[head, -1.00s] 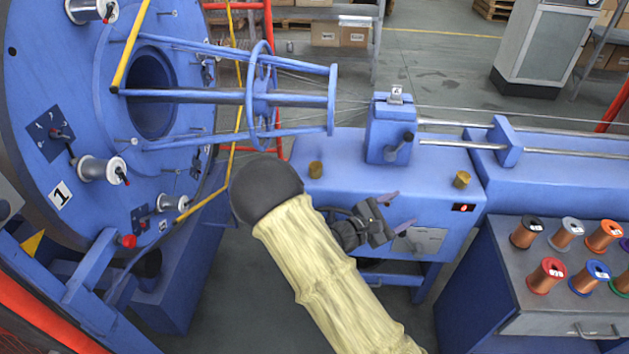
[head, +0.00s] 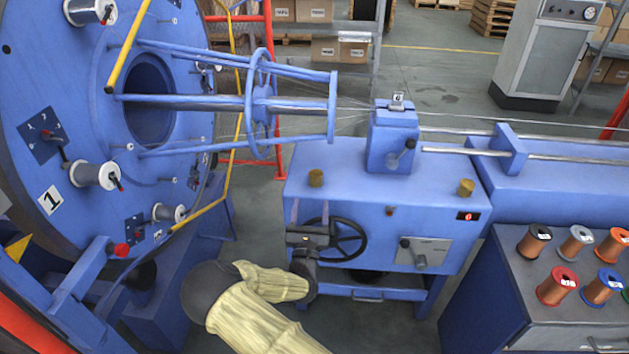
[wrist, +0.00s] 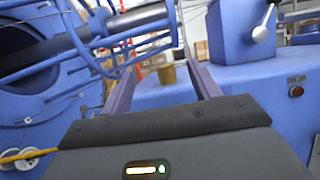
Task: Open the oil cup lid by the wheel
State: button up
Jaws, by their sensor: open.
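The black handwheel (head: 347,240) is on the front of the blue machine housing. A small brass oil cup (head: 316,178) stands on the housing top, above and left of the wheel; its lid looks shut, though it is small here. My gripper (head: 308,230) is in front of the wheel's left side, below and apart from that cup. In the wrist view, the two fingers of my gripper (wrist: 163,82) are apart and empty. The brass cup (wrist: 167,76) shows between them, farther off. The fingers do not touch it.
A second brass cup (head: 466,187) stands at the housing's right end. A blue block with a lever (head: 393,140) rises between the cups. The blue rotating cage (head: 262,100) is at the back left. Copper spools (head: 557,287) stand on a cabinet at right.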

aim_at(315, 180)
jog(key=w, duration=1.1)
jog(key=shift+w+d+r+b, duration=0.15)
jog(key=shift+w+d+b, duration=0.1)
jog(key=shift+b, duration=0.1)
jog(key=shift+w+r, duration=0.1)
jog(key=shift+w, duration=0.1)
jog(key=c, duration=1)
